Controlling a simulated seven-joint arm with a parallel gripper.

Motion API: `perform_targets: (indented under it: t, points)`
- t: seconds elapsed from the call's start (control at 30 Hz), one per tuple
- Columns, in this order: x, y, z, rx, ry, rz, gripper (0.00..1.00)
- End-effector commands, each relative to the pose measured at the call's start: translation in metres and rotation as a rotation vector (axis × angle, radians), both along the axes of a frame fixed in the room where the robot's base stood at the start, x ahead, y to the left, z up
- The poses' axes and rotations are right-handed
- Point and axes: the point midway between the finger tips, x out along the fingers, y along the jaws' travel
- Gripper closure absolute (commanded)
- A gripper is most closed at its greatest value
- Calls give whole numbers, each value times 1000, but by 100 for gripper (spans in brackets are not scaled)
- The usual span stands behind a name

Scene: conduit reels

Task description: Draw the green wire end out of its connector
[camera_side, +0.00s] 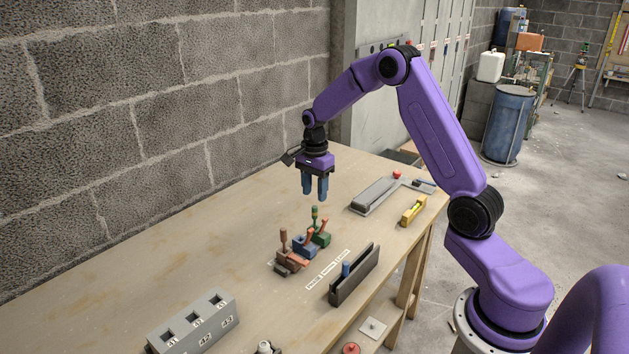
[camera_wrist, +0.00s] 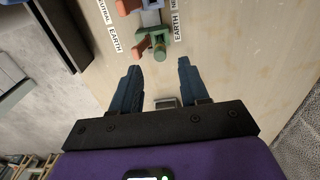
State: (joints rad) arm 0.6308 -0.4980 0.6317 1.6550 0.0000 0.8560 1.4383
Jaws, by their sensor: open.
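The green connector (camera_side: 321,239) stands on the bench at the far end of a short row of connectors, with an orange lever (camera_side: 324,225) on it. The green wire end (camera_side: 314,215) stands upright in it. In the wrist view the green wire end (camera_wrist: 159,48) lies just beyond my fingertips, beside an orange lever (camera_wrist: 141,50). My gripper (camera_side: 315,197) is open and empty, pointing down, above the green wire end and apart from it. Both blue fingers show in the wrist view (camera_wrist: 158,68), spread to either side. How deep the wire sits is hidden.
A blue connector (camera_side: 304,247) and a brown connector with a brown wire end (camera_side: 283,240) stand close beside the green one. A dark slotted holder (camera_side: 354,276) is nearer the front edge.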

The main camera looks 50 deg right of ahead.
Motion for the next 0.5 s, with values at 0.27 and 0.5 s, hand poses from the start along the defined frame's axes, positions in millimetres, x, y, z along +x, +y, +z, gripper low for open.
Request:
perform_targets:
  t: [0.27, 0.5]
  points:
    - [0, 0, -29, 0, 2, -1, 55]
    - [0, 0, -47, 0, 0, 1, 55]
